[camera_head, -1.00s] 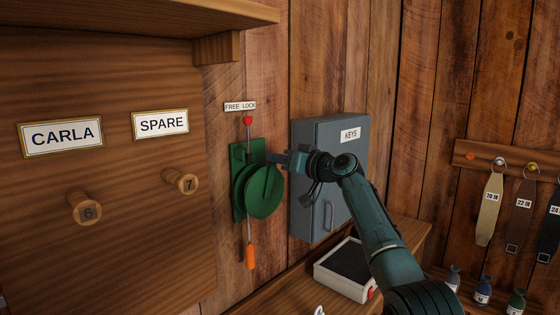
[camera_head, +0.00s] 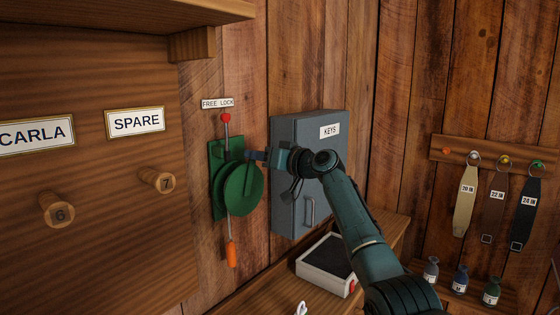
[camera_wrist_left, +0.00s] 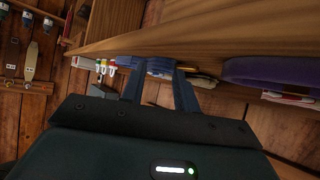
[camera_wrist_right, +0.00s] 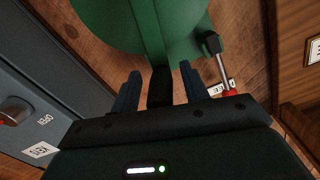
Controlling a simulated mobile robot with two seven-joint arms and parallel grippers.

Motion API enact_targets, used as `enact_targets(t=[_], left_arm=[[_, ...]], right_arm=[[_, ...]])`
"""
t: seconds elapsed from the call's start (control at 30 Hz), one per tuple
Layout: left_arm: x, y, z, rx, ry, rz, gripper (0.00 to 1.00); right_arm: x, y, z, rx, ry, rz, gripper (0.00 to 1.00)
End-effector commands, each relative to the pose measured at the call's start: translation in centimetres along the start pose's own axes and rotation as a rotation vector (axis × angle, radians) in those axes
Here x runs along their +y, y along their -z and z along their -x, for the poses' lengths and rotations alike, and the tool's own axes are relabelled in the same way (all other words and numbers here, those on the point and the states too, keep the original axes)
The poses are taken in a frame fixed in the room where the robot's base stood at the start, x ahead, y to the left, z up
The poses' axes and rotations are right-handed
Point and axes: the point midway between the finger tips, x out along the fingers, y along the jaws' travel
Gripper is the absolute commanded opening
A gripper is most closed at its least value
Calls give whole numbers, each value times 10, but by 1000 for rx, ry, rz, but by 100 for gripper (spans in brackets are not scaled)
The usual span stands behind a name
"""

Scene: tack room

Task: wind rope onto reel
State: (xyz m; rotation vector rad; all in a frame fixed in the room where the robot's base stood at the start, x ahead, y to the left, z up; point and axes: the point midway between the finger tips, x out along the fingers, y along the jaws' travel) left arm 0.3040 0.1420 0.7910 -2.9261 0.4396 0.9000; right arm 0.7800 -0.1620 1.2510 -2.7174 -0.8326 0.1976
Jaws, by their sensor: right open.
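The green reel (camera_head: 240,190) is mounted on a green plate on the plank wall. A lever with a red knob (camera_head: 226,118) stands above it under the FREE LOCK sign (camera_head: 218,103). An orange grip (camera_head: 231,255) hangs below the reel on a thin line; how much rope is wound cannot be told. My right gripper (camera_head: 254,155) is at the reel's upper right edge. In the right wrist view its open fingers (camera_wrist_right: 161,87) stand either side of a dark handle (camera_wrist_right: 160,86) on the reel; contact is unclear. My left gripper (camera_wrist_left: 160,85) is open and empty near a shelf.
The grey KEYS cabinet (camera_head: 290,190) is close right of the reel, behind my right arm. A white-rimmed tray (camera_head: 316,279) sits on the bench below. Pegs 6 (camera_head: 57,210) and 7 (camera_head: 157,181) stick out at left. Straps hang from a rail (camera_head: 500,152) at right.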

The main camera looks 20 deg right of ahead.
Motion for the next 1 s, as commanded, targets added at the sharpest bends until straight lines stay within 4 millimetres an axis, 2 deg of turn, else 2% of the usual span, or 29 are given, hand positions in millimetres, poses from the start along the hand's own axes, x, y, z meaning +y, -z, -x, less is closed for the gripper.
enact_targets(t=[0.17, 0.7, 0.83, 1.0], left_arm=[[0, -4, -3, 3, -2, 0, 31], [9, -2, -9, 51, -29, -10, 31], [12, -2, -9, 53, -37, -14, 31], [12, -2, -8, 55, -40, -18, 31]], right_arm=[[2, -3, 19, 0, -3, 4, 45], [1, -2, 114, 0, -4, 3, 45], [1, -2, 124, -1, -3, 1, 45], [0, -1, 128, -2, -3, 1, 45]])
